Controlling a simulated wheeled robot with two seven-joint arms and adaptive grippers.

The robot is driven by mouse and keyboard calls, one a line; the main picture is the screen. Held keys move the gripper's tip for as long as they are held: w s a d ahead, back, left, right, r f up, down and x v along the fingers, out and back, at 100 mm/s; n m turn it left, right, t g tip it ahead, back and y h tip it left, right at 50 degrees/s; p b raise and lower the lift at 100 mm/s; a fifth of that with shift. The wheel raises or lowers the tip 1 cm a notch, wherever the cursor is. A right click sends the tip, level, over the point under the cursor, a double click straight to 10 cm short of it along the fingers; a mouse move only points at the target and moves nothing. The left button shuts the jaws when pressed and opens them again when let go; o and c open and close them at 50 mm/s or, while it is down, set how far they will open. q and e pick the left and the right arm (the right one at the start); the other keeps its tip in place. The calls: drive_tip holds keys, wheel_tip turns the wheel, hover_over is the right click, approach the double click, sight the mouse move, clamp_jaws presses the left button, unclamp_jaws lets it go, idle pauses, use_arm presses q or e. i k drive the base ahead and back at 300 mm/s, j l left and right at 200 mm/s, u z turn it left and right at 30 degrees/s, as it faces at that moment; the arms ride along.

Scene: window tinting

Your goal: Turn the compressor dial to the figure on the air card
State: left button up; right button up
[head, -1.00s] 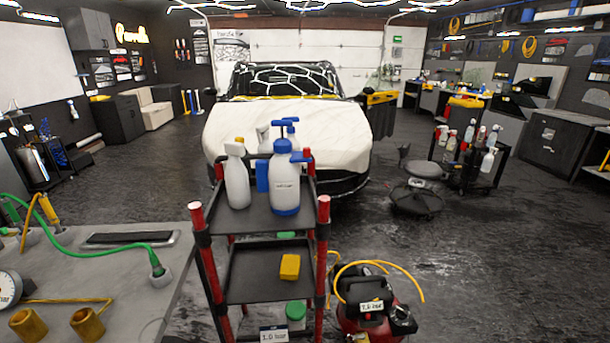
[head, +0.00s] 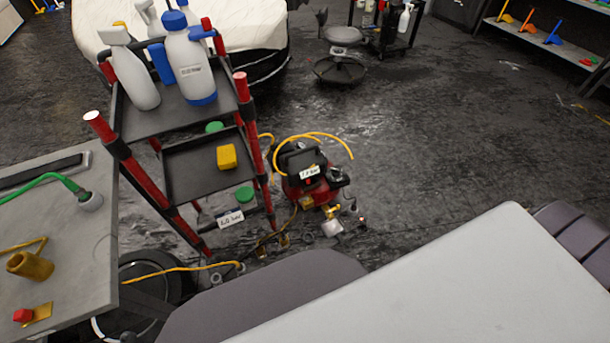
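The red and black compressor (head: 312,180) stands on the floor right of the cart, with a yellow hose looped over it. A white label (head: 309,173) on it seems to read a bar figure starting with 7; the digits are blurred. A brass fitting and a small pale part show low on its front. I cannot make out the dial or its setting. A white card (head: 230,219) hangs low at the cart's front and ends in "bar"; its first figure is unclear. Neither of my grippers is in view.
The red-posted cart (head: 151,121) carries spray bottles on top and a yellow block (head: 227,157) below. A grey bench (head: 70,240) with brass fittings stands at left. A yellow hose (head: 180,269) runs low between bench and cart. Floor right of the compressor is clear.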

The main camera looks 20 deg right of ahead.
sight(334, 173)
drive_tip(key=z, duration=1.1)
drive_tip(key=u, duration=1.3)
drive_tip(key=i+l+z, duration=0.1)
drive_tip(key=l, duration=0.5)
drive_tip(key=i+l+z, duration=0.1)
drive_tip(key=l, duration=0.45)
